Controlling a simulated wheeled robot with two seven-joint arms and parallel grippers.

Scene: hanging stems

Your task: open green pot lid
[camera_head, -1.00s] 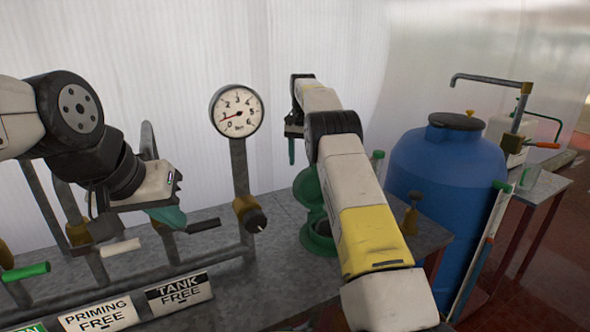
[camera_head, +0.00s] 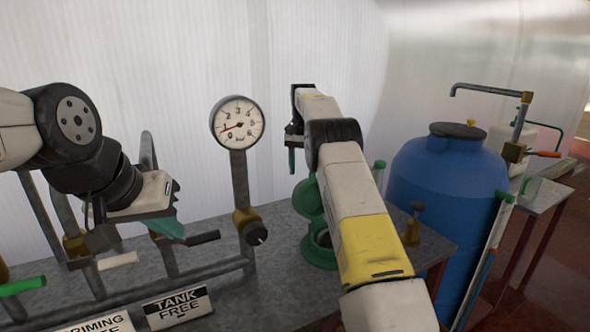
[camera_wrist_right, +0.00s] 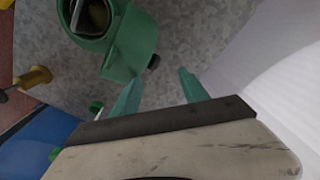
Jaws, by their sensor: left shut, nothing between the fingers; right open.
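The green pot (camera_head: 318,247) stands on the grey bench, partly hidden behind my right arm. Its round green lid (camera_head: 307,199) stands raised at the pot's back edge. In the right wrist view the pot (camera_wrist_right: 88,42) shows its open mouth at the top, with the lid (camera_wrist_right: 133,45) tipped up beside it. My right gripper (camera_head: 291,160) is above and behind the lid; its green fingers (camera_wrist_right: 160,92) are apart, empty and clear of the lid. My left gripper (camera_head: 170,228) is shut and empty, over the pipes at the left.
A pressure gauge (camera_head: 238,123) rises from the pipes between my arms. A brass valve (camera_head: 412,225) stands right of the pot. A large blue tank (camera_head: 445,185) is beyond the bench's right end. A "TANK FREE" sign (camera_head: 178,307) sits at the front.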

